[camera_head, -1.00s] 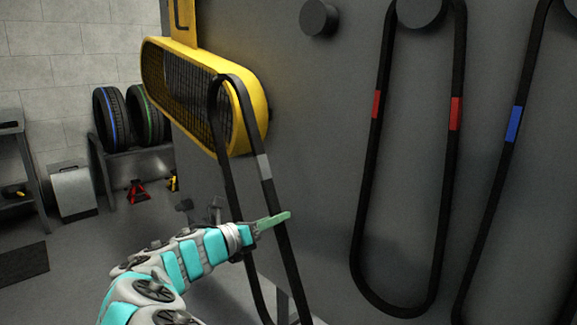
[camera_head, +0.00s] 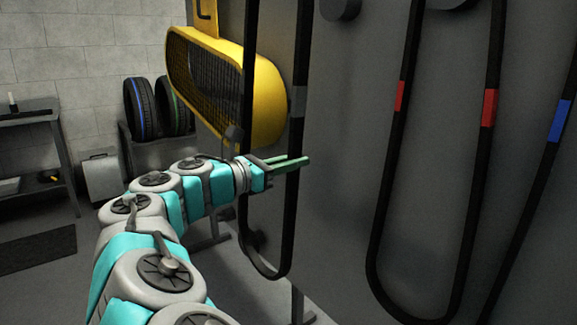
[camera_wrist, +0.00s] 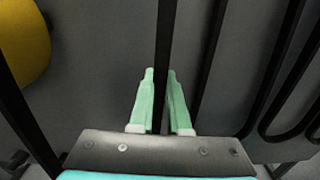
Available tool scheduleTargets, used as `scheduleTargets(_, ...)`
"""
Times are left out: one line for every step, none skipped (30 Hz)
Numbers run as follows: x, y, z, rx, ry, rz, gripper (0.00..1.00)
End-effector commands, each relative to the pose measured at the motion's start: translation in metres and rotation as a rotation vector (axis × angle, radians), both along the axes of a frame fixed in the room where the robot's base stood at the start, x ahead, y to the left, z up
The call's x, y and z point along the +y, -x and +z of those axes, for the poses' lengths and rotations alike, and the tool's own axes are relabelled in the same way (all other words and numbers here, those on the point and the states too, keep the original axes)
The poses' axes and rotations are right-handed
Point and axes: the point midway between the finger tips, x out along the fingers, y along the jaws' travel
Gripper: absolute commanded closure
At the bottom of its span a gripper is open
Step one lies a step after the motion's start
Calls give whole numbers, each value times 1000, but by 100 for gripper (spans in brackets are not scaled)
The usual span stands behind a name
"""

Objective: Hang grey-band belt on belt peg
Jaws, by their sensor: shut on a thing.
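The grey-band belt (camera_head: 300,65) is a long black loop with a grey mark on its right strand. It hangs in front of the grey panel; its top is beyond the upper edge of the head view. My gripper (camera_head: 290,162) is shut on its right strand, below the grey mark. In the wrist view the belt strand (camera_wrist: 162,45) runs between the green fingers of my gripper (camera_wrist: 160,100). A round dark peg (camera_head: 340,9) stands out from the panel, up and right of the gripper, with no belt visible on it; its top is cut off.
A red-band belt (camera_head: 473,190) hangs from another peg (camera_head: 450,4) on the right, with a blue-band belt (camera_head: 540,180) beyond it. A yellow mesh guard (camera_head: 262,100) is just behind the held belt. Tires (camera_head: 140,108) sit on a rack at left.

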Motion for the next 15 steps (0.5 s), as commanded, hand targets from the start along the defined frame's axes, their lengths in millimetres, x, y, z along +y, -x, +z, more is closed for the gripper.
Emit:
scheduleTargets(-4, -2, -1, -1, 0, -2, 100)
scheduleTargets(-6, -3, -1, -1, -1, -3, 100)
scheduleTargets(-8, -5, -1, -1, -1, -3, 100)
scheduleTargets(-10, -6, -1, -1, -1, -3, 100)
scheduleTargets(-12, -7, -1, 0, -2, -3, 100)
scheduleTargets(-14, -9, -1, 0, -2, -4, 100)
scheduleTargets(-16, -10, -1, 0, -2, -4, 100)
scheduleTargets(-18, -12, -1, 0, -2, -4, 100)
scheduleTargets(-21, -13, -1, 0, 0, -5, 100)
scheduleTargets(-22, -15, -1, 0, 0, -5, 100)
scheduleTargets(-24, -16, -1, 0, 0, -4, 100)
scheduleTargets(-26, -18, -1, 0, 0, -4, 100)
scheduleTargets(-28, -19, -1, 0, 0, -3, 100)
scheduleTargets(-29, -20, -1, 0, 0, -3, 100)
scheduleTargets(-31, -22, -1, 0, 0, -2, 100)
